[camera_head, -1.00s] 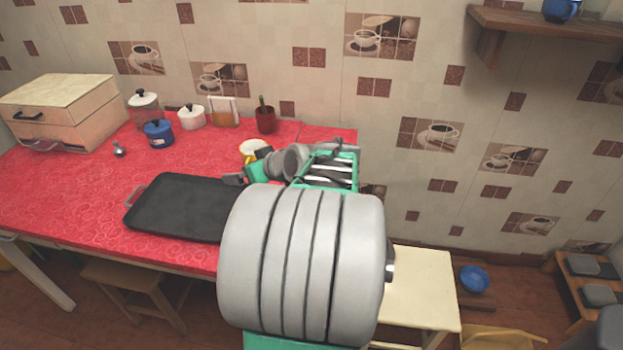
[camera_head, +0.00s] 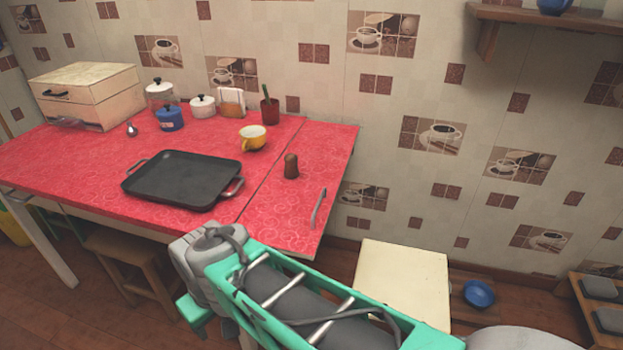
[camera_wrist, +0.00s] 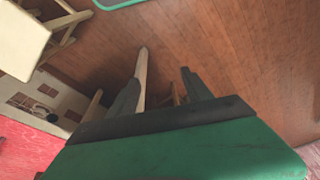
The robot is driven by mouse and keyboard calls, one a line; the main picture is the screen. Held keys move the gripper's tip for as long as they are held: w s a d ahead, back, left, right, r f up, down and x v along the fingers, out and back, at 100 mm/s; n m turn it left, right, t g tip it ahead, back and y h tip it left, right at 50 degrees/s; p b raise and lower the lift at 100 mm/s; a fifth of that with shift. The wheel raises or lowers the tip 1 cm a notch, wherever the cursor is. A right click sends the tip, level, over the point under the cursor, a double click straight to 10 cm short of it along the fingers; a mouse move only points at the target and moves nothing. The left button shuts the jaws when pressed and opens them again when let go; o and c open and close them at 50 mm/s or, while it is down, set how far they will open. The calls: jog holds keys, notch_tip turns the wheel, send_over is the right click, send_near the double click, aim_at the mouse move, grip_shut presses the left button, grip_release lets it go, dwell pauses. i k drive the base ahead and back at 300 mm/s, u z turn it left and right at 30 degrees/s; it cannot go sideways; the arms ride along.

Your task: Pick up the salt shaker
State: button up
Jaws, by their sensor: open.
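A small brown, rounded shaker (camera_head: 291,167) stands upright on the right part of the red counter (camera_head: 300,215). A smaller shaker-like thing with a shiny metal look (camera_head: 132,129) stands at the back left; I cannot tell for certain which one is the salt shaker. My gripper (camera_wrist: 160,90) is open and empty in the wrist view, with its two dark fingers apart over the brown floor. Its fingers are not clearly seen in the head view, where my wrist is by the counter's front edge. Neither shaker is seen between the fingers.
A cream stool (camera_head: 400,285) stands right of the counter.

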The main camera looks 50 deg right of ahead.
aim_at(291, 170)
jog(key=k, duration=0.65)
jog(key=u, duration=1.15)
jog(key=i, duration=0.95)
jog(key=z, duration=2.75)
